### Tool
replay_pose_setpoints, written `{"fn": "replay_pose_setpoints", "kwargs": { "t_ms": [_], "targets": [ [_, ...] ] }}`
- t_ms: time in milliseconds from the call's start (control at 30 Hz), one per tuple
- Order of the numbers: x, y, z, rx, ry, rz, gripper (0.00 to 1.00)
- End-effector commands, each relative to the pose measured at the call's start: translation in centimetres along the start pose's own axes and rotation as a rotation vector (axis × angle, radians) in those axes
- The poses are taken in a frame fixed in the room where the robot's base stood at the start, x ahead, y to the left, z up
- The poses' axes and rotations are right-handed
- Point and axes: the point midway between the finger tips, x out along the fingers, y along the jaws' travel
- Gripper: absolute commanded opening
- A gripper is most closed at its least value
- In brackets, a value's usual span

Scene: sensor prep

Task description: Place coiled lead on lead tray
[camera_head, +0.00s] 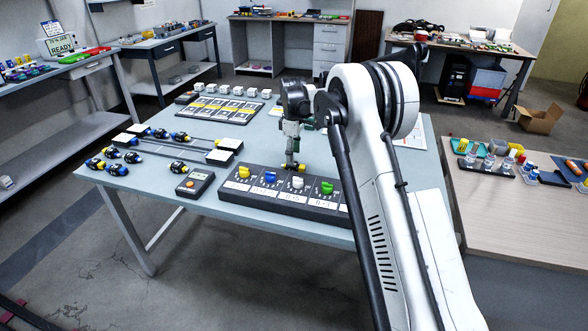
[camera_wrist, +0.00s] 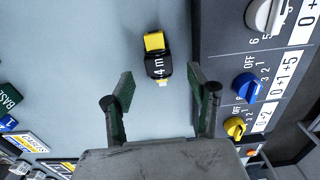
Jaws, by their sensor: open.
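A small black coiled lead (camera_wrist: 158,66) with a yellow end and a "4 m" label lies on the pale blue table in the wrist view. It appears as a small yellow and black piece (camera_head: 299,167) behind the knob panel in the head view. My gripper (camera_wrist: 160,82) is open and empty, pointing down over the table. Its fingers (camera_head: 291,164) are spread either side of the lead's line, with the lead just ahead of the tips. Several similar black leads with yellow or blue ends (camera_head: 116,169) lie at the table's left. I cannot tell which surface is the lead tray.
A dark panel with coloured knobs (camera_head: 290,191) stands at the table's front, close beside my gripper. A grey handheld box (camera_head: 195,183) lies left of it.

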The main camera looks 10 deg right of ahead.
Motion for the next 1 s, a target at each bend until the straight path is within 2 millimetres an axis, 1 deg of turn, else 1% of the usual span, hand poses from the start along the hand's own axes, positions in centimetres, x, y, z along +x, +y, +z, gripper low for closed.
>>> {"fn": "replay_pose_setpoints", "kwargs": {
  "t_ms": [167,400,500,733,767,1000],
  "targets": [
    [0.9,0.1,0.1,0.000,0.000,0.000,0.54],
    [4.2,0.3,0.3,0.000,0.000,0.000,0.54],
    [5.1,0.2,0.3,0.000,0.000,0.000,0.54],
    [5.3,0.2,0.3,0.000,0.000,0.000,0.54],
    [5.3,0.2,0.3,0.000,0.000,0.000,0.51],
    [5.3,0.2,0.3,0.000,0.000,0.000,0.19]
  ]
}}
